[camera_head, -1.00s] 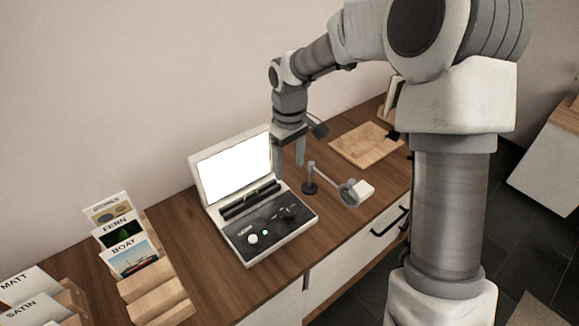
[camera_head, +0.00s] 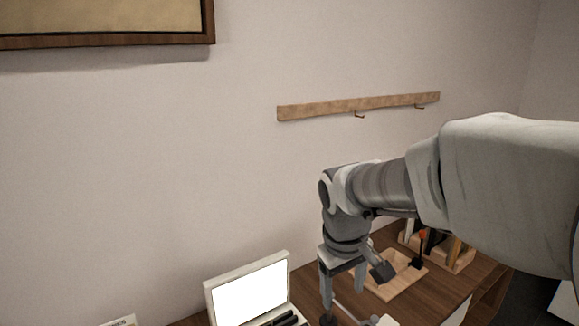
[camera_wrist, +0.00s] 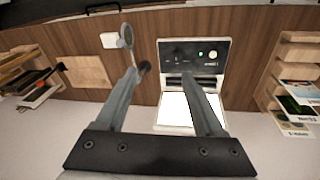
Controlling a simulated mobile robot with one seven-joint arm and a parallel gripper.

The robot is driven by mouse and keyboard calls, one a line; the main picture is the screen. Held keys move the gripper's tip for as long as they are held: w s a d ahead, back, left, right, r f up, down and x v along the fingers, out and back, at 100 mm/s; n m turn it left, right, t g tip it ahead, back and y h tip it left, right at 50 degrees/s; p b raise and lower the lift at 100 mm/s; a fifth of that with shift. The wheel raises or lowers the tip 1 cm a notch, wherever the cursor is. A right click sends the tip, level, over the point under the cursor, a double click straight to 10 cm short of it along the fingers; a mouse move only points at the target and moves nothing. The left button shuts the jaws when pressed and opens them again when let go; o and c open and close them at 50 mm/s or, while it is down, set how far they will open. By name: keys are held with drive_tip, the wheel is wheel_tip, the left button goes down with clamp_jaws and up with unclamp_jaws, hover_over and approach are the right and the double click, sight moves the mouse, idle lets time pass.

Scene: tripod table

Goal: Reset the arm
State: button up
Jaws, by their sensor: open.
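My gripper (camera_head: 342,292) hangs pointing down over the table, to the right of the lit white screen. Its two fingers are apart with nothing between them. In the wrist view my gripper (camera_wrist: 160,77) also shows open and empty above the wooden tabletop (camera_wrist: 142,98). My arm comes in from the right in the head view, bent down at the wrist. The device with the white screen (camera_head: 252,293) stands at the lower edge of the head view. In the wrist view one finger covers part of this screen.
A wooden tray (camera_head: 396,286) and a wooden rack (camera_head: 462,254) stand right of my gripper. A small lamp-like stand (camera_wrist: 127,36) is near one finger in the wrist view. Card holders (camera_wrist: 299,97) are at its right. A hook rail (camera_head: 360,105) hangs on the wall.

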drive_tip(key=s+d+r+m+t, duration=0.1)
drive_tip(key=s+d+r+m, duration=0.1)
drive_tip(key=s, duration=0.6)
drive_tip(key=s+d+r+m+t+y, duration=0.1)
drive_tip(key=s+d+r+m+t, duration=0.1)
drive_tip(key=s, duration=0.5)
drive_tip(key=shift+s+d+r+m, duration=0.15)
drive_tip(key=shift+s+r+m, duration=0.05)
drive_tip(key=shift+s+m, duration=0.2)
